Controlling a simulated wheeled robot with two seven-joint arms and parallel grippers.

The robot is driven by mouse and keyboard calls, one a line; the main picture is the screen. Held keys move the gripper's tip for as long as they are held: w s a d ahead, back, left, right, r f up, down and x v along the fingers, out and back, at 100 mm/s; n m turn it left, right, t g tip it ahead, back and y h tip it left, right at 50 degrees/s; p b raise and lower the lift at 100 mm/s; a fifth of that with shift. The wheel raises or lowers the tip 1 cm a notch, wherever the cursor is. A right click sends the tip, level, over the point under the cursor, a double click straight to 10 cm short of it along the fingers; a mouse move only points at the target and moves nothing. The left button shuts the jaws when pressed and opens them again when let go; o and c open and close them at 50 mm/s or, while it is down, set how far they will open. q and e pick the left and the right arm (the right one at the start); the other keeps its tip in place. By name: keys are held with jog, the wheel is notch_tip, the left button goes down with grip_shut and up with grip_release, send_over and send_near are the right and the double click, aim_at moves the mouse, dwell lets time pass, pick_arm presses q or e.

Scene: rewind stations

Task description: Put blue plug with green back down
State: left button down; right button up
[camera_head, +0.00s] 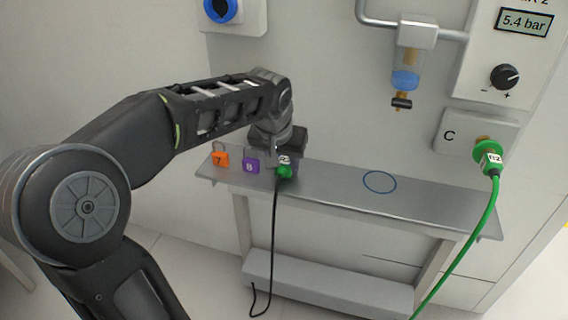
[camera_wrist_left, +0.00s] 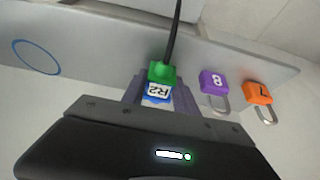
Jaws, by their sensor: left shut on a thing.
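The blue plug with the green back (camera_head: 285,172) is held in my left gripper (camera_head: 278,156), near the shelf between the purple padlock and the blue ring. In the left wrist view the plug's green back (camera_wrist_left: 162,73) and its white label reading R2 face away from the gripper. A little of its blue front shows between the fingers of my left gripper (camera_wrist_left: 150,98); the rest is hidden. A black cable runs from the green back and hangs down over the shelf's front edge. I cannot tell whether the plug touches the shelf. My right gripper is out of view.
A grey shelf (camera_head: 330,190) carries an orange padlock (camera_head: 220,158) and a purple padlock (camera_head: 251,165) on the left. A blue ring (camera_head: 380,182) marks its bare middle. A green plug with a green hose (camera_head: 490,158) sits at panel C (camera_head: 453,134) on the right.

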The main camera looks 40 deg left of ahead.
pick_arm(q)
jog(key=shift+f, duration=0.2)
jog(key=c, duration=0.9)
grip_release()
jog(key=shift+c, duration=0.2)
jog(key=shift+r, duration=0.5)
jog(key=p+v, duration=0.4)
jog(key=v, duration=0.7)
jog(key=shift+s+r, duration=0.2)
jog(key=shift+d, duration=0.15)
